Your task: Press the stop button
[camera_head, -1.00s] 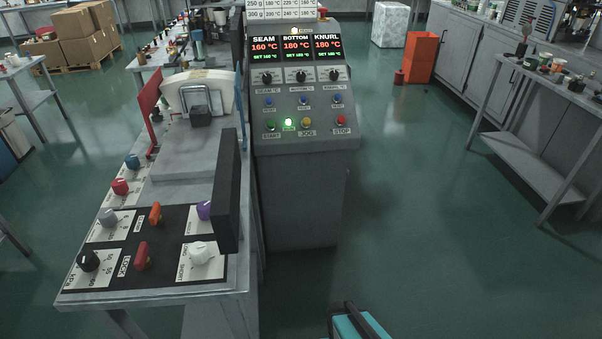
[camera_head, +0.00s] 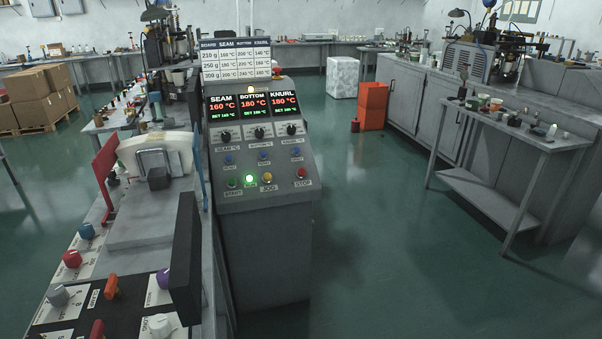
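The control console (camera_head: 265,240) stands left of centre with a sloped panel. The red stop button (camera_head: 302,173) is at the right end of its lowest row, above a STOP label. A green button (camera_head: 232,183) marked START is at the left of that row, with a lit green lamp (camera_head: 250,179) and a yellow JOG button (camera_head: 267,177) between. The displays (camera_head: 254,104) read SEAM 160 °C, BOTTOM 180 °C and KNURL 180 °C. Nothing covers the stop button. My gripper is not in view.
A machine bed (camera_head: 150,222) with knobs and a dark upright plate (camera_head: 186,260) adjoins the console's left side. A grey side table (camera_head: 515,135) with small items stands at right. The green floor (camera_head: 385,260) right of the console is clear.

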